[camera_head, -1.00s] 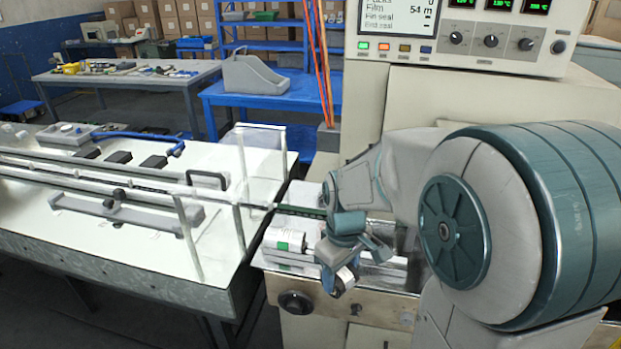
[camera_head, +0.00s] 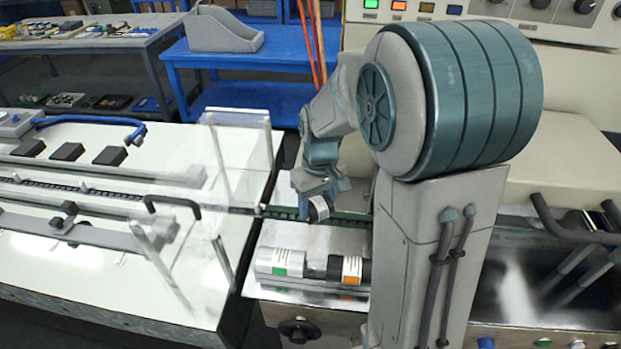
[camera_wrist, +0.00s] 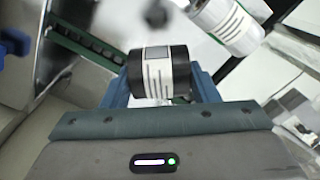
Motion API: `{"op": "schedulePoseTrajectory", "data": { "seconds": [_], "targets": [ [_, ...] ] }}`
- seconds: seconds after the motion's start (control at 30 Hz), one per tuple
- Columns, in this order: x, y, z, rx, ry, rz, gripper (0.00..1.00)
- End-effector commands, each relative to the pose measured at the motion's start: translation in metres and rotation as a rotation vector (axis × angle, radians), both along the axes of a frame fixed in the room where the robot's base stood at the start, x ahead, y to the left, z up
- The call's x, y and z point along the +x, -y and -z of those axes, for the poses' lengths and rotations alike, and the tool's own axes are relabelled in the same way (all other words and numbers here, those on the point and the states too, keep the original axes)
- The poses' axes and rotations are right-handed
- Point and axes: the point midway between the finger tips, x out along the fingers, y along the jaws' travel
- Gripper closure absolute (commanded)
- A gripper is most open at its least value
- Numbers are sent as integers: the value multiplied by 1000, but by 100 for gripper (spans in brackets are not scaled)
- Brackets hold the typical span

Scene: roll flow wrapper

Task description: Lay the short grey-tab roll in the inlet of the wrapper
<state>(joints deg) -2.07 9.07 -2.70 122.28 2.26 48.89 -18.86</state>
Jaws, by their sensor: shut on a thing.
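My gripper (camera_head: 316,200) is shut on a short dark roll with a white label, which also shows between the fingers in the wrist view (camera_wrist: 160,76). A grey patch sits at the top edge of its label in that view. The roll (camera_head: 319,209) is held raised, close to the green-edged chain channel (camera_head: 285,213) that runs into the wrapper (camera_head: 590,140). The channel (camera_wrist: 88,42) lies to the upper left of the roll in the wrist view. My arm hides part of the channel and the wrapper's front.
A green-tab roll (camera_head: 278,262) and an orange-tab roll (camera_head: 350,268) lie end to end on the metal shelf in front of the channel. Clear upright guards (camera_head: 245,150) stand on the white conveyor table at left. A black knob (camera_head: 298,330) sits below the shelf.

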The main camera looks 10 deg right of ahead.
Motion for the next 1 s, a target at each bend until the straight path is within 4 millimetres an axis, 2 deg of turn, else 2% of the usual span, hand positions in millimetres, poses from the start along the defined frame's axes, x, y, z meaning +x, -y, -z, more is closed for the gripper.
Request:
{"op": "schedulePoseTrajectory", "data": {
  "seconds": [0.03, 0.2, 0.4, 0.6, 0.83, 1.0],
  "targets": [
    [13, 0, 2, 2, -5, 68, 72],
    [52, 4, 18, -1, -11, 327, 72],
    [85, 10, 36, -14, -9, 563, 72],
    [100, 14, 46, -22, -4, 672, 72],
    [101, 15, 56, -23, -4, 688, 72],
    [101, 15, 71, -23, -5, 687, 72]
  ]
}}
